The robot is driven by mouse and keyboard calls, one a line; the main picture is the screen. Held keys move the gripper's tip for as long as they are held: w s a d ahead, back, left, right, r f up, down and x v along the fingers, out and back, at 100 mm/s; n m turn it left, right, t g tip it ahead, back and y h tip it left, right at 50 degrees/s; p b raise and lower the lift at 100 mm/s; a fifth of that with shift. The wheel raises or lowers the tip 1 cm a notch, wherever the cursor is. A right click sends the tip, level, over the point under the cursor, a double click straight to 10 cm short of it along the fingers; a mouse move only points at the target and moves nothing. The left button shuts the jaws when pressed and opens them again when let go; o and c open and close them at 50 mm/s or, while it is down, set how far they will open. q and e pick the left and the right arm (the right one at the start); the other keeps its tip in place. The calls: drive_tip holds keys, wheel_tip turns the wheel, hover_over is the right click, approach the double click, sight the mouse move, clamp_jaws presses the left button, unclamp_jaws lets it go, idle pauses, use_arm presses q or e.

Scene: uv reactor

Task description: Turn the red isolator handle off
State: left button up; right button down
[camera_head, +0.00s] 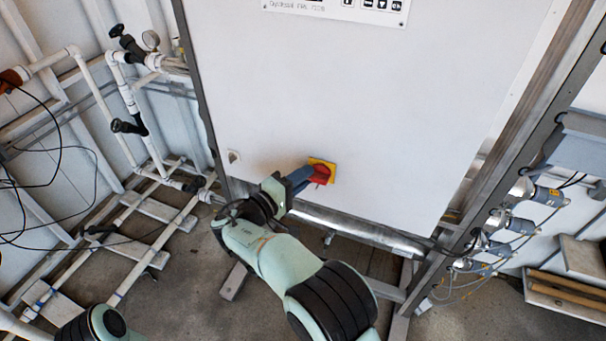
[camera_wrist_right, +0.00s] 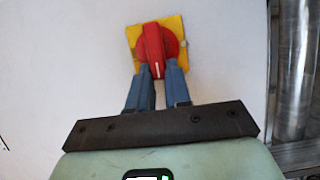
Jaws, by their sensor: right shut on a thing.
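The red isolator handle (camera_head: 321,174) sits on a yellow square plate (camera_head: 329,164) low on the white cabinet door. In the right wrist view the red handle (camera_wrist_right: 153,46) is a raised bar on a round red base, over the yellow plate (camera_wrist_right: 134,34). The bar points nearly straight up and down in that view, with a white mark at its lower end. My right gripper (camera_head: 310,174) has its blue-grey fingers (camera_wrist_right: 160,78) on either side of the bar's lower part, shut on it. My left gripper is not in view.
The white cabinet door (camera_head: 400,100) fills the middle. A metal frame post (camera_head: 500,140) and cylindrical fittings (camera_head: 522,188) stand at the right. White pipes with black valves (camera_head: 128,126) and loose black cables (camera_head: 50,180) are at the left. A shiny pipe (camera_head: 360,230) runs below the door.

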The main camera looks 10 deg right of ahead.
idle(0.5)
drive_tip(key=c, duration=1.1)
unclamp_jaws()
drive_tip(key=shift+o, duration=0.2)
drive_tip(key=v, duration=1.3)
drive_tip(key=shift+s+f+b, duration=0.2)
drive_tip(key=shift+b, duration=0.2)
drive_tip(key=shift+a, duration=0.15)
